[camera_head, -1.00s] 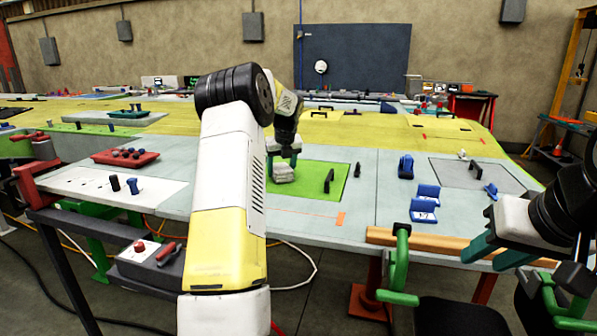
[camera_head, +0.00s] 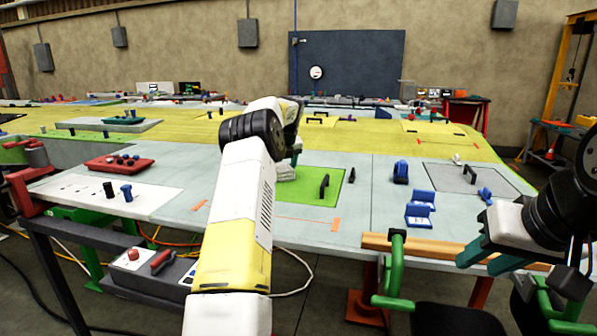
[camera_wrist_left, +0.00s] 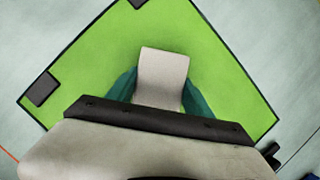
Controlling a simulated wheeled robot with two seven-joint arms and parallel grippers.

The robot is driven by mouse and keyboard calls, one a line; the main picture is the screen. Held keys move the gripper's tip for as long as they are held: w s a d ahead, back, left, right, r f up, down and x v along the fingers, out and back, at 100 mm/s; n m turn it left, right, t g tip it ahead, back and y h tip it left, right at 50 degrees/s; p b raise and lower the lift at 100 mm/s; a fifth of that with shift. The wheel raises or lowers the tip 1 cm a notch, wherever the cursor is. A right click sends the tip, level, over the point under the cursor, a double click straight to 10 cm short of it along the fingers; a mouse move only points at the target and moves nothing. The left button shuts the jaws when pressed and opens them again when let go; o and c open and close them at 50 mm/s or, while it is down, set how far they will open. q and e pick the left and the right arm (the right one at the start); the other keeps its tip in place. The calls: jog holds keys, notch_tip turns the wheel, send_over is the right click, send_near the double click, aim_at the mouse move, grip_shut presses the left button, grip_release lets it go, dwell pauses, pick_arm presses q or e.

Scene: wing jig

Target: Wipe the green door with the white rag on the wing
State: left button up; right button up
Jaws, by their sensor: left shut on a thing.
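The green door (camera_head: 316,192) is a flat bright green panel in the table-like wing surface, with a black handle (camera_head: 324,187) on its right half. My left arm covers its left part in the head view. The white rag (camera_head: 287,172) shows at the door's back left, beside my arm. In the left wrist view the rag (camera_wrist_left: 163,75) is held between the teal fingers of my left gripper (camera_wrist_left: 160,92), over the green door (camera_wrist_left: 215,85). I cannot tell if it touches the door. My right gripper (camera_head: 490,256) is empty at the wing's front right, teal fingers apart.
Blue clamps (camera_head: 420,207) stand on the wing right of the door. A grey panel (camera_head: 465,178) lies further right. A wooden strip and green clamp (camera_head: 397,250) line the front edge.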

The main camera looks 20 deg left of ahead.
aim_at(279, 171)
pick_arm(q)
jog(key=shift+w+f, duration=0.1)
jog(key=shift+w, duration=0.3)
jog(key=shift+s+d, duration=0.1)
jog(key=shift+s, duration=2.05)
jog(key=shift+s+d, duration=0.1)
jog(key=shift+s, duration=1.55)
jog(key=shift+s+d, duration=0.1)
jog(key=shift+s, duration=1.8)
jog(key=shift+r, duration=3.15)
jog(key=shift+w, duration=0.1)
